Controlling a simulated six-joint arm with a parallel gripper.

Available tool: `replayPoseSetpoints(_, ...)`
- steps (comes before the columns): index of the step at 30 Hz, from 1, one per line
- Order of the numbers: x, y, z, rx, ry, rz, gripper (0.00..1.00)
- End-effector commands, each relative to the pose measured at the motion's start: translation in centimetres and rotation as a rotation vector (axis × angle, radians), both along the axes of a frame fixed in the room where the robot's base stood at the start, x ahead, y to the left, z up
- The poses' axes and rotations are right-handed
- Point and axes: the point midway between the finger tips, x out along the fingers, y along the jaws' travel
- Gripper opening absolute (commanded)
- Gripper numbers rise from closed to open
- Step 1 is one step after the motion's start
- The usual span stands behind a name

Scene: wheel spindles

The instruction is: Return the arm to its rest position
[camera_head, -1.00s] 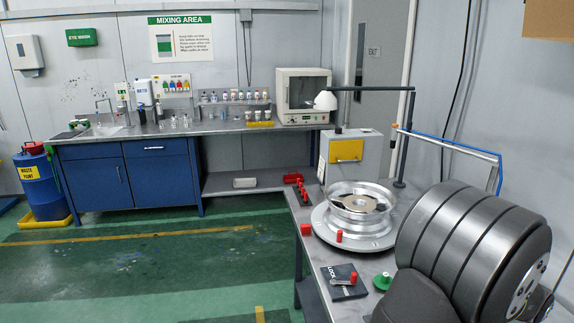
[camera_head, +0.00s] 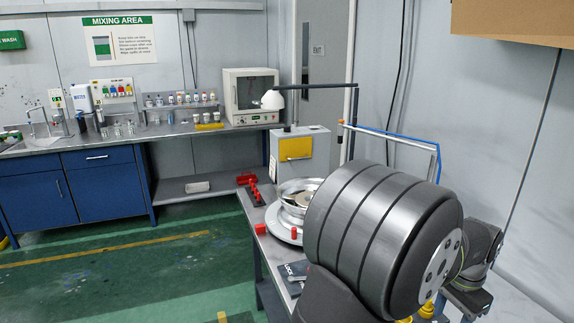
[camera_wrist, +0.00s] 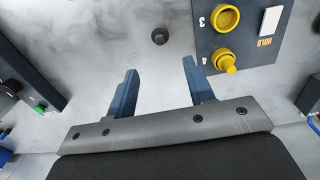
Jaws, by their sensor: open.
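My gripper (camera_wrist: 160,70) is open in the wrist view, its two blue fingers apart with nothing between them. Below them lies a pale grey, marbled surface. My gripper does not show clearly in the head view, where my large dark grey arm fills the right middle. The silver wheel rim (camera_head: 293,187) stands on its round base (camera_head: 281,226) on the bench. My arm hides much of both.
A dark panel marked HOLD (camera_wrist: 252,50) with yellow knobs (camera_wrist: 226,18) lies right of the fingers. A dark round peg (camera_wrist: 160,36) stands beyond them. Green floor lies open at left.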

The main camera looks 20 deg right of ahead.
Motion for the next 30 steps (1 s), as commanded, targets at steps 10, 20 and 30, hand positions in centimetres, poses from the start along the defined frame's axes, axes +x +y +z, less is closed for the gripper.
replayPoseSetpoints(10, -0.1, 0.1, -6.8, 0.005, 0.001, 0.000, 0.48)
replayPoseSetpoints(20, -0.1, -0.1, -11.0, -0.005, -0.002, 0.000, 0.48)
replayPoseSetpoints(30, -3.3, 0.6, -5.8, -0.002, -0.001, -0.003, 0.48)
